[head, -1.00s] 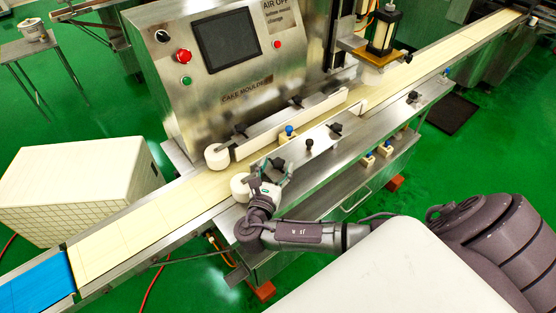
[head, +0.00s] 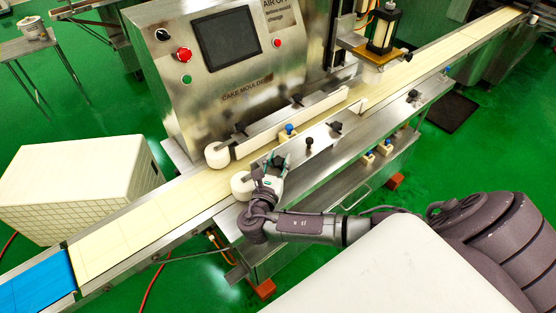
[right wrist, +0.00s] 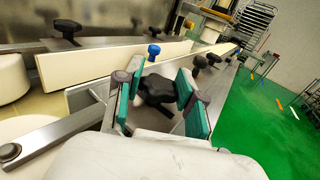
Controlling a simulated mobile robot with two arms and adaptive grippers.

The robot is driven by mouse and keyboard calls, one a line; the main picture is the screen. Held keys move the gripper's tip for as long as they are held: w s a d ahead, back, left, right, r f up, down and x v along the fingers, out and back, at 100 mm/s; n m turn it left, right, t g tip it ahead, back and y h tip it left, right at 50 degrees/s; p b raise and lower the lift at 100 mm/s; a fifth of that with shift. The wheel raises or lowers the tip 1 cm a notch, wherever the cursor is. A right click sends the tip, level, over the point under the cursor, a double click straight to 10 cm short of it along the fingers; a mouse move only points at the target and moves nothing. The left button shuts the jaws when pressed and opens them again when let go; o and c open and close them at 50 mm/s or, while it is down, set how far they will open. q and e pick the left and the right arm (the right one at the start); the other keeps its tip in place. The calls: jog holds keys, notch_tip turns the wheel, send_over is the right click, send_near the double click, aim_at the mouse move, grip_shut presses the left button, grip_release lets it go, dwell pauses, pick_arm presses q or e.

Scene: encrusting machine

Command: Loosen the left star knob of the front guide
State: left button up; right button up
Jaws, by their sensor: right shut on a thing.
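The left star knob, black and lobed, of the front guide shows in the right wrist view (right wrist: 157,90) and, partly hidden by my fingers, in the head view (head: 279,161). My right gripper (head: 273,172) is shut on this knob. In the right wrist view its teal-padded fingers (right wrist: 160,98) stand on either side of the knob. The front guide's white roller (head: 240,185) is just left of the gripper. Another black star knob (head: 335,127) of the front guide is farther right along the rail. My left gripper is not in view.
The pale conveyor belt (head: 205,183) runs behind the gripper. The back guide (head: 290,118) stands across it with black knobs. A blue-topped knob (head: 289,129) on a cream block is close behind. The control panel screen (head: 225,40) rises beyond.

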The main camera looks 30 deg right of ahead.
jog(key=shift+r+n+t+y+p, duration=0.15)
jog(key=shift+n+t+y+p, duration=0.5)
jog(key=shift+n+t+y, duration=0.05)
jog(key=shift+s+d+n+t+y+p, duration=0.1)
jog(key=shift+n+t+y+p, duration=0.35)
jog(key=shift+n+t+y, duration=0.35)
jog(key=n+t+y, duration=0.1)
jog(key=y, duration=0.1)
jog(key=shift+n+y, duration=0.3)
jog(key=shift+y, duration=0.1)
jog(key=n+y, duration=0.1)
jog(key=t+y, duration=0.1)
jog(key=shift+f+n+y+b, duration=0.3)
jog(key=shift+n+b, duration=0.1)
jog(key=shift+n+t+y+b, duration=0.4)
jog(key=shift+n+y, duration=0.1)
jog(key=shift+y, duration=0.1)
jog(key=n+y+b, duration=0.2)
jog(key=y+b, duration=0.1)
jog(key=b, duration=0.1)
jog(key=n+y+b, duration=0.2)
jog(key=y+b, duration=0.2)
jog(key=shift+f+n, duration=0.1)
jog(key=shift+n, duration=0.2)
jog(key=shift+r+n+y+b, duration=0.25)
jog(key=shift+n+y+b, duration=0.05)
jog(key=shift+y+b, duration=0.4)
